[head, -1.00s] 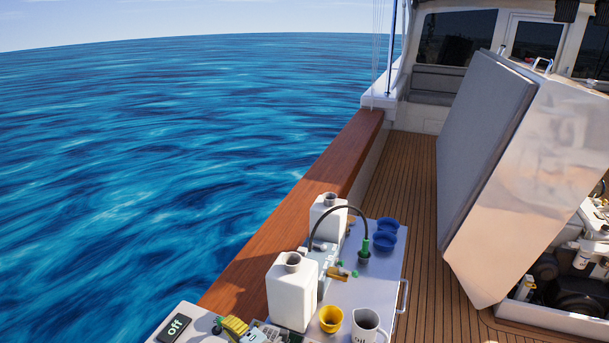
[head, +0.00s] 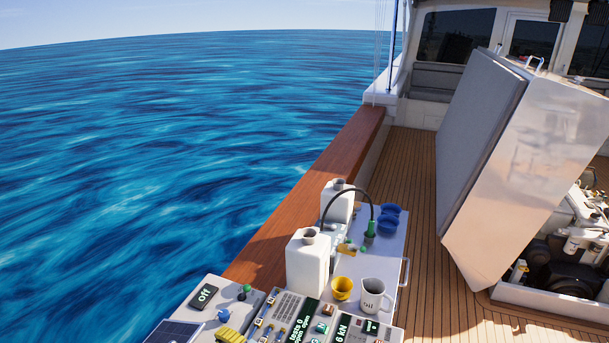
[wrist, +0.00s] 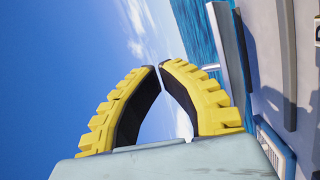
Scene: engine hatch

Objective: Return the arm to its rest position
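My gripper (wrist: 160,67) shows in the wrist view with two curved, ribbed yellow fingers and black inner pads. The fingertips meet, and only sky shows in the gap behind them, so it is shut and empty. The rest of my arm is out of that view.
Along the wooden rail (head: 310,180) stand white canisters (head: 308,262), a yellow cup (head: 342,288), a jug (head: 373,296) and blue cups (head: 388,220). An "off" display (head: 204,297) and panels (head: 300,320) lie nearer. The raised hatch (head: 530,170) is at right; deck between is clear.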

